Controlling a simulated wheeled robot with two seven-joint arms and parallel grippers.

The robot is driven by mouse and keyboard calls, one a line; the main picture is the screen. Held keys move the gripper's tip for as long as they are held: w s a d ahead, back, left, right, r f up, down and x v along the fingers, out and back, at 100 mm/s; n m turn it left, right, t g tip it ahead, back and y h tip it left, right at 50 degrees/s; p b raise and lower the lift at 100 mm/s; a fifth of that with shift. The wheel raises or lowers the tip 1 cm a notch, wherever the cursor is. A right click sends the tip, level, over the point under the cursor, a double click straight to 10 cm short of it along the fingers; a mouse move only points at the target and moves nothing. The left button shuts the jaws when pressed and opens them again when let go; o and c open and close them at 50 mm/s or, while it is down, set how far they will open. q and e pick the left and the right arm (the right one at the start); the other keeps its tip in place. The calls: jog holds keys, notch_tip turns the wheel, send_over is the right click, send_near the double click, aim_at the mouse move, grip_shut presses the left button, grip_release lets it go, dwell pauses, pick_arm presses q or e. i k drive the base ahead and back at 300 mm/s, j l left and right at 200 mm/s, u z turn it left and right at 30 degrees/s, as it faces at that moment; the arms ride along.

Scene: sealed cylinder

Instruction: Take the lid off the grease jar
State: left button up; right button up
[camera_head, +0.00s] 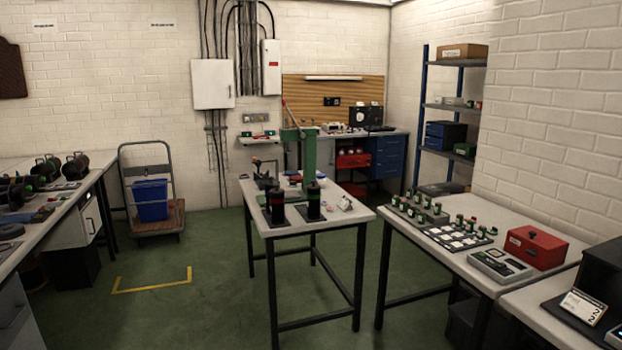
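I cannot make out a grease jar or its lid for certain; the small items are too far away. The middle table (335,220) bears a tall green press (309,157). Neither of my grippers is in view.
A right table (400,226) holds rows of small green-topped parts, a red box (535,246) and a grey device (499,265). A left bench (90,187) bears dark cylindrical parts. A trolley with a blue bin (151,200) stands behind.

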aim_at(321, 181)
jog(key=i+l, duration=0.2)
jog(key=i, duration=0.3)
jog(key=i+l, duration=0.2)
jog(key=i, duration=0.3)
jog(key=i+l, duration=0.2)
jog(key=i, duration=0.3)
jog(key=i+l, duration=0.15)
jog(key=i, duration=0.35)
jog(key=i+l, duration=0.2)
jog(key=i, duration=0.3)
jog(key=i+j+u, duration=0.25)
jog(key=j+u, duration=0.25)
jog(key=i+j+u, duration=0.45)
jog(key=j, duration=0.2)
jog(key=i+j+u, duration=0.3)
jog(key=j+u, duration=0.2)
jog(key=i+j+u, duration=0.1)
jog(key=i, duration=0.25)
jog(key=i+j+u, duration=0.15)
jog(key=i+j, duration=0.1)
jog(key=i, duration=0.1)
